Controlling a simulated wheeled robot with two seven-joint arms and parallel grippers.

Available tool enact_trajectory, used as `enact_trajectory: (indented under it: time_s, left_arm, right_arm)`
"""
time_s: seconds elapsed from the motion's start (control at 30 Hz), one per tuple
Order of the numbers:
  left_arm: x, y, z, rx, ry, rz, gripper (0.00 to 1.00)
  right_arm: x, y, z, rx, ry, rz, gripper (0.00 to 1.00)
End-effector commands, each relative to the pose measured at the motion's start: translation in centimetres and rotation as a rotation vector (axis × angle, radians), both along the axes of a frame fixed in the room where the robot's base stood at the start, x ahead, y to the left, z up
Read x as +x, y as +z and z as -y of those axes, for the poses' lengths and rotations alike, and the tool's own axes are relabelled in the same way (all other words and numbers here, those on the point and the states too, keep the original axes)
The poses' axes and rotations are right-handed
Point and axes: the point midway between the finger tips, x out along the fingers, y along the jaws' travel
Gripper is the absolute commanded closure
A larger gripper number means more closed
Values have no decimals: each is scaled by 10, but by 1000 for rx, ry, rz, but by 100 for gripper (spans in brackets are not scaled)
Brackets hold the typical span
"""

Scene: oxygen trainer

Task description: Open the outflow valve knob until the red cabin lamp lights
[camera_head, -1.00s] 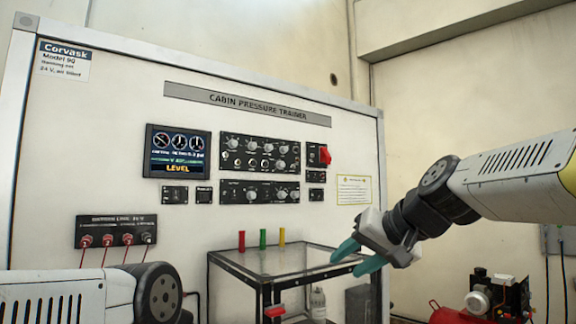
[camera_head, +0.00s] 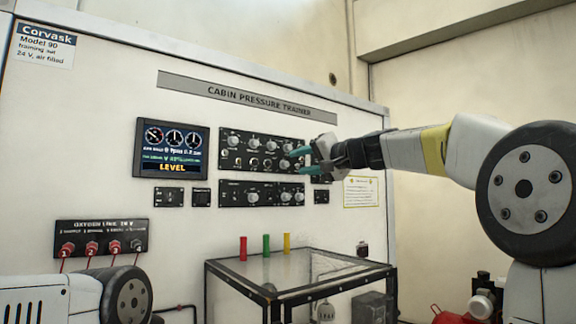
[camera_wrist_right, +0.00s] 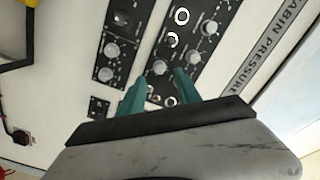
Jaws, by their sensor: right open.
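The cabin pressure trainer's upper black knob panel (camera_head: 232,150) and lower black panel (camera_head: 232,193) carry several pale knobs. Labels are too small to read, so I cannot tell which is the outflow valve knob or find a lit red cabin lamp. My right gripper (camera_head: 292,162) is open at the upper panel's right end. In the right wrist view, its teal fingers (camera_wrist_right: 160,84) are apart, with a pale knob (camera_wrist_right: 160,67) just beyond and between the tips. Contact cannot be told. My left gripper is out of view; only its arm shows at lower left.
A display (camera_head: 172,149) reads LEVEL. A glass-topped table (camera_head: 300,270) with red, green and yellow upright pieces stands below the panels. An oxygen link box (camera_head: 102,238) with red plugs is at left. Open air lies between table and panels.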

Motion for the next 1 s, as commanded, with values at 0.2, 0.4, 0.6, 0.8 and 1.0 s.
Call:
enact_trajectory:
  time_s: [0.2, 0.4, 0.6, 0.8, 1.0]
  left_arm:
    - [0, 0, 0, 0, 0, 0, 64]
    - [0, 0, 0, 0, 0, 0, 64]
    - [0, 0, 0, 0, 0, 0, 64]
    - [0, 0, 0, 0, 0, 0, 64]
    - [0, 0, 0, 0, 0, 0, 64]
  right_arm:
    - [28, -1, -23, -2, 2, -1, 60]
    - [39, -1, -33, -2, 2, 0, 60]
    - [40, 0, -33, -2, 0, 0, 60]
    - [40, -1, -33, -2, 0, 0, 85]
    - [40, -1, -33, -2, 0, 0, 100]
